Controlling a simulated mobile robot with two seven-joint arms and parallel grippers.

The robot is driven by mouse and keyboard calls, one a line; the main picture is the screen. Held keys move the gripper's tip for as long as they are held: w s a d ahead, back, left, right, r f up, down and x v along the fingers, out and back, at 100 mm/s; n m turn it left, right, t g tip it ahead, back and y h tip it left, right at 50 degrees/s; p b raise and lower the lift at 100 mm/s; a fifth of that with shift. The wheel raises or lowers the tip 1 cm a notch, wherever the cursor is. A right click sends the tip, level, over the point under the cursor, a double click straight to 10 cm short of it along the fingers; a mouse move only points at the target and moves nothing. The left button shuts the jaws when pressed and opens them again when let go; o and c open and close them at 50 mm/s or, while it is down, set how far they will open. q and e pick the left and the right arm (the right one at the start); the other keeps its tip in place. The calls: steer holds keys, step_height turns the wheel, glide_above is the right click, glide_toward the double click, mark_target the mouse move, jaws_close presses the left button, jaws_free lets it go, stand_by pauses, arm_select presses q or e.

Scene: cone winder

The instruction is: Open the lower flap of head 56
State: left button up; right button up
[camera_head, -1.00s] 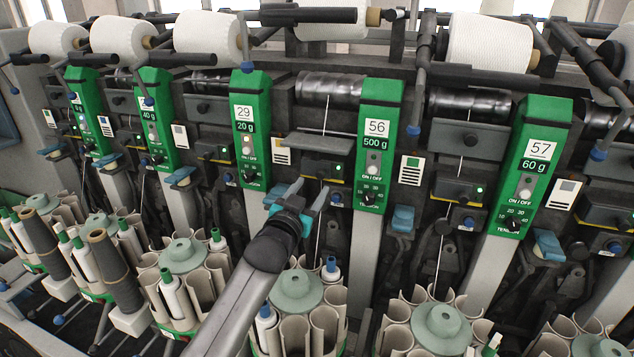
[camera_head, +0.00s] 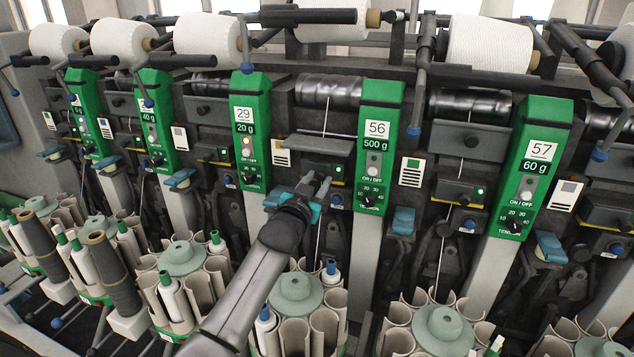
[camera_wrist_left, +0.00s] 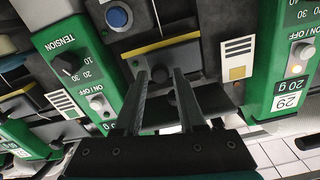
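The green panel of head 56 (camera_head: 376,130), marked 500 g, stands right of centre in the head view. Left of it, a dark lower flap with a yellow edge (camera_head: 322,170) and a small green light is closed. A grey plate (camera_head: 318,145) juts out above it. My left gripper (camera_head: 316,183) is just in front of this flap. In the wrist view its two dark fingers (camera_wrist_left: 160,72) are apart, with a small dark knob between or just beyond their tips. I cannot tell whether they touch it. The right gripper is not in view.
Panel 29 (camera_head: 248,130) stands to the left and panel 57 (camera_head: 533,165) to the right. A blue button (camera_wrist_left: 118,17) is near the yellow edge in the wrist view. Bobbin holders (camera_head: 295,292) with upright tubes crowd the space below. A thread runs down beside the gripper.

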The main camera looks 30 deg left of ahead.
arm_select(q)
jaws_close()
stand_by(1.0)
